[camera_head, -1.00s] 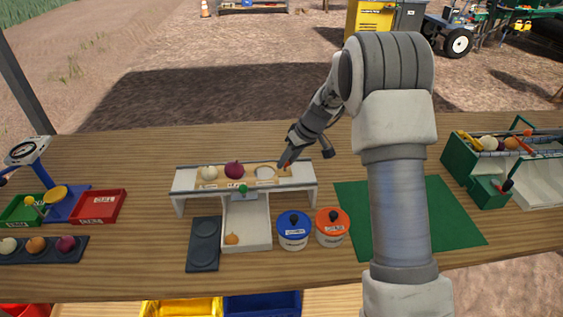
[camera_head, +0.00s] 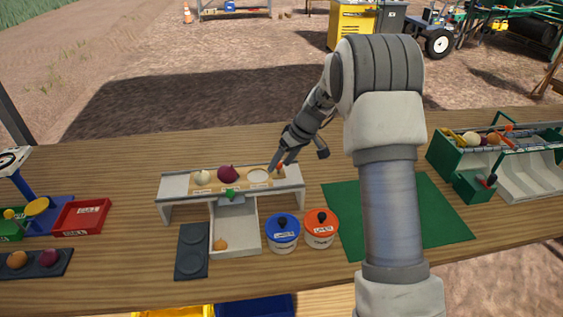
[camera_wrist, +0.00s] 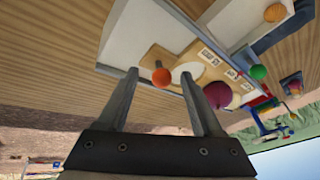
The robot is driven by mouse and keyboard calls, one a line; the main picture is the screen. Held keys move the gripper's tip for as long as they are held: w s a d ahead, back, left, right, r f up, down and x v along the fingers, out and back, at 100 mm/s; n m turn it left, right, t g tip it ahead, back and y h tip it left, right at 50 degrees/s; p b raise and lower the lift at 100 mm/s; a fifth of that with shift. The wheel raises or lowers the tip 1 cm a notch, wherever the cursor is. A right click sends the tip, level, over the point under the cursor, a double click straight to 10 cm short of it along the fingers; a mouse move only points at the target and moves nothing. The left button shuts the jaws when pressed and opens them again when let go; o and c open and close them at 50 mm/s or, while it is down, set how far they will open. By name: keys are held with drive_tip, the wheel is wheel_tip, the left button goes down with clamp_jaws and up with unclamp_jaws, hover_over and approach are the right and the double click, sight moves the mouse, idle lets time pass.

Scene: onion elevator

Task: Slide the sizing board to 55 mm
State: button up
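The sizing board (camera_head: 243,180) is a tan wooden strip with labelled round holes, lying along the white stand (camera_head: 175,188). A white onion (camera_head: 202,177) and a red onion (camera_head: 227,173) sit on it, with a pale empty-looking hole to their right. An orange-red ball knob (camera_head: 281,167) is at its right end. My gripper (camera_head: 275,172) is at that end. In the wrist view my gripper (camera_wrist: 159,74) is open, with the knob (camera_wrist: 161,77) between the fingertips and gaps on both sides. The red onion (camera_wrist: 217,94) is beyond the right finger. The label figures are unreadable.
A green knob (camera_head: 231,194) is on the stand's front, above a white chute (camera_head: 237,223) holding an orange onion (camera_head: 220,244). Blue (camera_head: 283,235) and orange (camera_head: 321,229) lidded tubs stand right of it. A green mat (camera_head: 440,215) lies clear further right.

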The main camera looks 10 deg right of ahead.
drive_tip(key=shift+r, duration=0.1)
idle(0.3)
drive_tip(key=shift+r+p, duration=1.35)
drive_tip(key=shift+r, duration=1.6)
